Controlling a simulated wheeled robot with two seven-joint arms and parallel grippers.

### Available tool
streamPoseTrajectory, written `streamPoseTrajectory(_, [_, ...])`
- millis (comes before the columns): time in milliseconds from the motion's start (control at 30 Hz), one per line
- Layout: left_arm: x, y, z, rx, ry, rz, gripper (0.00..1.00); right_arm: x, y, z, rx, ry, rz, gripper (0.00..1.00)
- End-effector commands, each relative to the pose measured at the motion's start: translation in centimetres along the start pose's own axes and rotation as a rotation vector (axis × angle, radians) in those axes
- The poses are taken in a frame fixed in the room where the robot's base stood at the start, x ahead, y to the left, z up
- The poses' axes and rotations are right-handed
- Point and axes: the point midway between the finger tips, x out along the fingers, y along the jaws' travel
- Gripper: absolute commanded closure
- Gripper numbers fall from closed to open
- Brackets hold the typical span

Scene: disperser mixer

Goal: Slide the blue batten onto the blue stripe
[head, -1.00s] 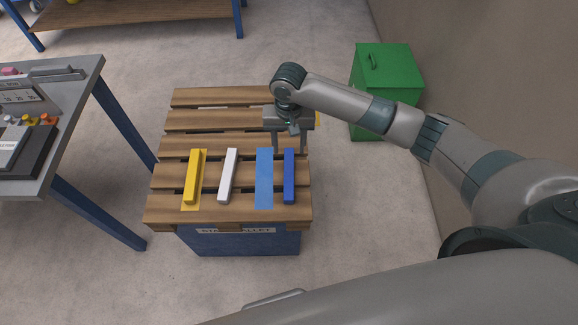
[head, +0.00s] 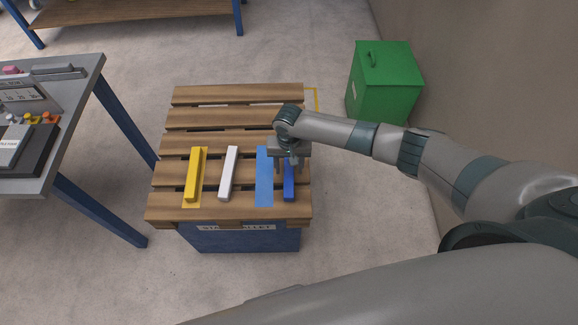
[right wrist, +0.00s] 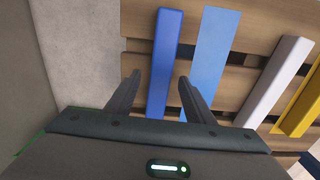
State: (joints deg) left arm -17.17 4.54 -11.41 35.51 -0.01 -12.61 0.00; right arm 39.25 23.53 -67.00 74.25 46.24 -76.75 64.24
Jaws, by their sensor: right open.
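The blue batten (head: 289,185) lies on the pallet just right of the light blue stripe (head: 264,188), apart from it by a narrow strip of wood. My right gripper (head: 287,168) is open above the far part of the blue batten. In the right wrist view the blue batten (right wrist: 164,62) runs between the two open fingers (right wrist: 160,98), touching neither as far as I can tell. The light blue stripe (right wrist: 212,50) lies beside it, under the right finger's side. The batten's far end is partly hidden by the gripper in the head view. My left gripper is not in view.
A white batten (head: 228,173) and a yellow batten (head: 193,176) on a yellow stripe lie further left on the slatted pallet (head: 235,95). A grey table (head: 88,75) stands left, a green box (head: 386,85) at back right. The pallet's far slats are clear.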

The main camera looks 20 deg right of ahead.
Motion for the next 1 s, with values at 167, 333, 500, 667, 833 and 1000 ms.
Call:
streamPoseTrajectory(167, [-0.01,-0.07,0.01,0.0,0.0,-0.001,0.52,0.22,0.01,0.01,0.0,0.0,0.001,0.52])
streamPoseTrajectory(333, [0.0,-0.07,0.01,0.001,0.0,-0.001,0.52,0.21,0.0,0.02,0.0,0.0,0.0,0.54])
streamPoseTrajectory(500, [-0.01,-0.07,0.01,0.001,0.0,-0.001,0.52,0.19,0.0,0.01,0.0,0.0,0.0,0.95])
streamPoseTrajectory(667, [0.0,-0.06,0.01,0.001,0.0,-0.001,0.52,0.18,-0.03,0.01,0.0,0.0,0.0,0.99])
streamPoseTrajectory(833, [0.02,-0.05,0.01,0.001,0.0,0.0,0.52,0.17,-0.35,0.0,0.0,0.0,0.0,0.99])
streamPoseTrajectory(1000, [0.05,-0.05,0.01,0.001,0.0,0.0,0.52,0.15,-0.95,-0.02,-0.001,0.0,-0.001,0.99])
